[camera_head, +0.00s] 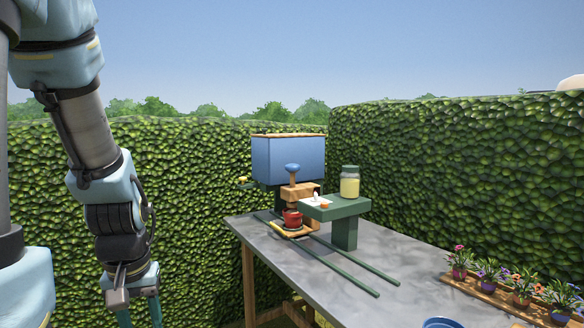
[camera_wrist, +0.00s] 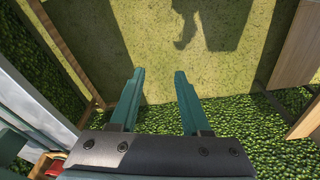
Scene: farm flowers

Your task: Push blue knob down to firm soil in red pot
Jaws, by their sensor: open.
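The blue knob (camera_head: 292,168) sits on top of a wooden stem, above the red pot (camera_head: 292,218), in the head view. The red pot stands on a small yellowish tray (camera_head: 291,231) on the table. The soil inside the pot is too small to make out. My gripper shows at the lower left of the head view (camera_head: 138,312), well left of the table and apart from the knob. In the wrist view my gripper (camera_wrist: 158,75) is open, its two green fingers spread with nothing between them. Neither the knob nor the whole pot is clear in the wrist view.
A blue box (camera_head: 288,160) stands behind the knob. A green stand (camera_head: 336,208) right of the pot bears a yellow jar (camera_head: 350,182). Green rails (camera_head: 345,267) run along the grey table (camera_head: 385,255). Potted flowers (camera_head: 490,272) line the right. Hedges (camera_head: 460,150) enclose the place.

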